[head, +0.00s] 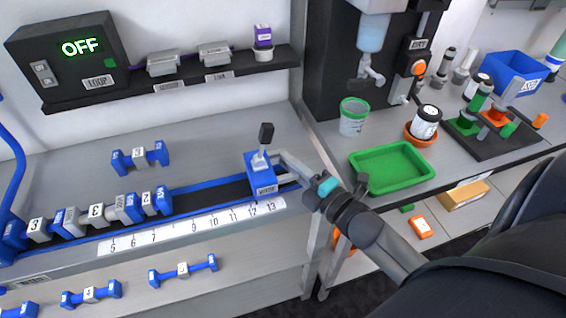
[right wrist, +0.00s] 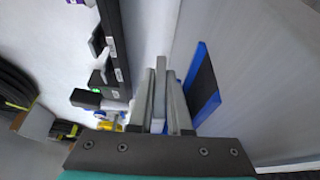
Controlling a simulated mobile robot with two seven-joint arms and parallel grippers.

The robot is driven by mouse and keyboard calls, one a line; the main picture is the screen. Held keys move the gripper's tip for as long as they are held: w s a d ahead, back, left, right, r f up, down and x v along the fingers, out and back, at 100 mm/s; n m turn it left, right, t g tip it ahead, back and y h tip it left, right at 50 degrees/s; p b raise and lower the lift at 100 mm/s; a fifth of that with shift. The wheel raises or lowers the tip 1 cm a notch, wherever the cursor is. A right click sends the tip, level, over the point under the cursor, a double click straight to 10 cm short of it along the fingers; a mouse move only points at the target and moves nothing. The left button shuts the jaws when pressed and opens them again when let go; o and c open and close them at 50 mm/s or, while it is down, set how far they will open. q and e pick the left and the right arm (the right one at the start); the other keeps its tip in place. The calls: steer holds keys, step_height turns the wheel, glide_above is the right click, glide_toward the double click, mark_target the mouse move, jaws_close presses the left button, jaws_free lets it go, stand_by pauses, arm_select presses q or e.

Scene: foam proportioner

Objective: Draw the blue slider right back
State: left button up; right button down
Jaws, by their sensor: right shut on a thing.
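The blue slider (head: 261,178) is a blue block with a white label and a black-topped lever on it. It sits near the right end of a blue-edged black track (head: 215,192), by the 12 and 13 on the white number scale (head: 200,228). My right gripper (head: 287,172) reaches in from the right and is shut on the slider's right side. In the right wrist view its fingers (right wrist: 162,100) are close together, with a little blue showing between them; most of the slider is hidden there. My left gripper is not in view.
Blue and grey numbered weights (head: 95,212) fill the track's left end. A loose weight (head: 140,157) lies behind it; several lie on the lower shelf. A black box (head: 68,62) reads OFF. A green tray (head: 392,167) is on the right bench. The track's middle is clear.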

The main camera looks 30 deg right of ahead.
steer(key=d, duration=0.2)
steer(key=s+d, duration=0.1)
steer(key=d, duration=0.4)
steer(key=shift+s+d, duration=0.1)
steer(key=shift+s, duration=0.25)
steer(key=c, duration=0.9)
jaws_free()
steer(key=shift+d, duration=0.1)
steer(key=shift+o, duration=0.2)
steer(key=shift+s, duration=0.15)
steer(key=shift+s, duration=0.25)
steer(key=s, duration=0.4)
steer(key=s+d+p, duration=0.1)
steer(key=s, duration=0.4)
steer(key=s+d, duration=0.1)
steer(key=s, duration=0.4)
steer(key=shift+s+d, duration=0.1)
steer(key=shift+s, duration=0.05)
